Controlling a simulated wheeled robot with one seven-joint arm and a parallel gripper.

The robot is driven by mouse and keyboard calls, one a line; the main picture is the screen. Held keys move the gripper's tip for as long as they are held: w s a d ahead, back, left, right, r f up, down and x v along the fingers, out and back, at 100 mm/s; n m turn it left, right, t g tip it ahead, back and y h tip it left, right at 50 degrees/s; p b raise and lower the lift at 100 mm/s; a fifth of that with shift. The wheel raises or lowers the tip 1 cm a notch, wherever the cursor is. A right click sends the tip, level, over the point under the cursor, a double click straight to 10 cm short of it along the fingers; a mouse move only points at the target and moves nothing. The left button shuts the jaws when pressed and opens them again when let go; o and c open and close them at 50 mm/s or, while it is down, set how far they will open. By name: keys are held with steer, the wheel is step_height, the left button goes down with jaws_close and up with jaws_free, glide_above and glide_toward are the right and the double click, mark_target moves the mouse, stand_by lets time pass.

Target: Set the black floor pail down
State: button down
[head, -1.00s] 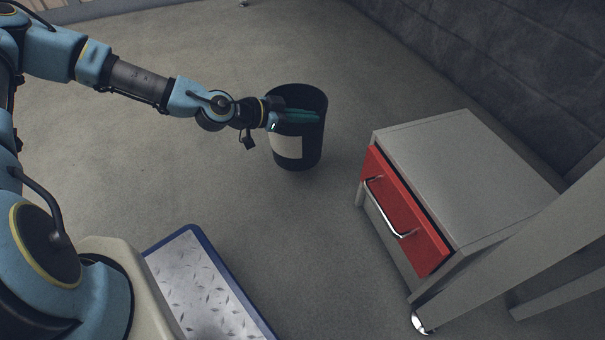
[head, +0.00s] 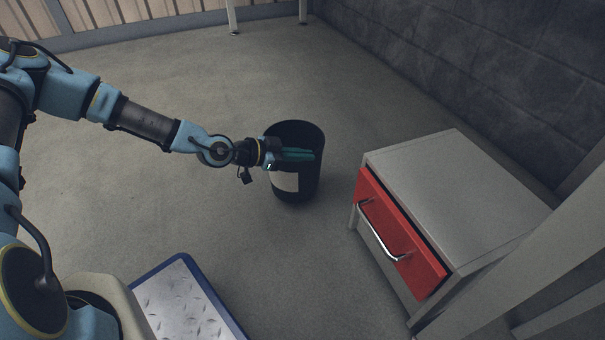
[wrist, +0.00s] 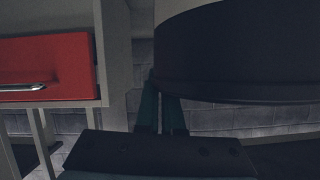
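The black floor pail (head: 309,181) is upright in the middle of the head view, with a pale label on its side. My gripper (head: 298,154) is at the pail's upper part, its teal fingers lying across the near side just below the rim. In the wrist view the dark pail (wrist: 240,50) fills the upper right, and my gripper's fingers (wrist: 160,105) are close together at its edge. They look shut on the rim. Whether the pail's base touches the floor is hard to tell.
A grey cabinet (head: 455,185) with a red drawer (head: 398,235) stands right of the pail; the drawer also shows in the wrist view (wrist: 45,65). A blue-edged metal plate (head: 185,305) lies at lower left. Floor around the pail is clear. A dark block wall (head: 470,70) runs behind.

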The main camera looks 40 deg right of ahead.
mark_target(295, 167)
step_height(295, 167, down, 4)
steer(key=shift+f+b, duration=0.15)
steer(key=shift+b, duration=0.85)
steer(key=c, duration=1.5)
jaws_free()
steer(key=shift+f, duration=0.1)
steer(key=o, duration=0.4)
steer(key=shift+o, duration=0.2)
